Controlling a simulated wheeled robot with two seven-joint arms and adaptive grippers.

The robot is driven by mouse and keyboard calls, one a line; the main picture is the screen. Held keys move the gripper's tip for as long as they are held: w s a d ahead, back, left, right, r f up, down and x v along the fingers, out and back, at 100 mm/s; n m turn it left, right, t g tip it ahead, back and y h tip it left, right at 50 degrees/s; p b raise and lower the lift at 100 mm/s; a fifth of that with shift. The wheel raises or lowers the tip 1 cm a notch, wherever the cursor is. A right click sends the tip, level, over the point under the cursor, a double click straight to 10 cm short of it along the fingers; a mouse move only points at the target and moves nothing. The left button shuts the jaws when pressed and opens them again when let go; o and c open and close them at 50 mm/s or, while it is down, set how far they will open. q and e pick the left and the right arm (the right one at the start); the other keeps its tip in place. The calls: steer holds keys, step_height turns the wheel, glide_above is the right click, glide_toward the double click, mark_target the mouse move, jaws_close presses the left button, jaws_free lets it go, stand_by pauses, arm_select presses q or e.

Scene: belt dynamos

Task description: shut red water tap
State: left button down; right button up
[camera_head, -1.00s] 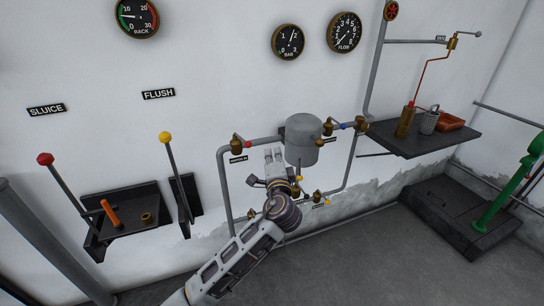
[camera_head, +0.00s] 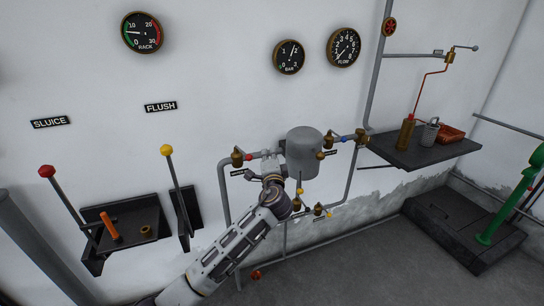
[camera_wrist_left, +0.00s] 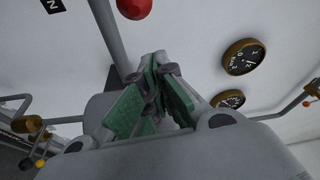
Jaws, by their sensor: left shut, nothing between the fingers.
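The red water tap (camera_head: 250,156) shows as a small red handle by a brass valve (camera_head: 237,158), on the upper pipe left of a grey tank (camera_head: 303,153). My left gripper (camera_head: 271,160) is just right of the red handle, in front of the tank's left side; whether they touch is unclear. In the left wrist view a rounded red knob (camera_wrist_left: 134,8) is at the top edge, beyond and slightly left of the fingertips (camera_wrist_left: 160,62). The green-padded fingers are together and empty. My right gripper is not in view.
A blue-handled tap (camera_head: 345,138) is right of the tank, and yellow-handled taps (camera_head: 318,209) are below. A lever with a yellow knob (camera_head: 166,150) stands left. A dark shelf (camera_head: 425,148) with an oil can is at right.

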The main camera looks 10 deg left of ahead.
mark_target(243, 152)
arm_select(q)
steer(key=shift+s+a+f, duration=0.2)
steer(key=shift+s+a, duration=0.8)
steer(key=shift+a, duration=0.2)
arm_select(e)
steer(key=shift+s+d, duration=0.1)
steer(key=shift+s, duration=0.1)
arm_select(q)
steer(key=shift+s+a+m+t+h+p, duration=0.15)
steer(key=shift+s+a+m+h+p, duration=0.2)
steer(key=shift+s+a+p, duration=0.35)
steer(key=shift+s+a+m+t+h+p, duration=0.15)
steer(key=shift+s+a+h+p, duration=0.25)
steer(key=shift+s, duration=0.4)
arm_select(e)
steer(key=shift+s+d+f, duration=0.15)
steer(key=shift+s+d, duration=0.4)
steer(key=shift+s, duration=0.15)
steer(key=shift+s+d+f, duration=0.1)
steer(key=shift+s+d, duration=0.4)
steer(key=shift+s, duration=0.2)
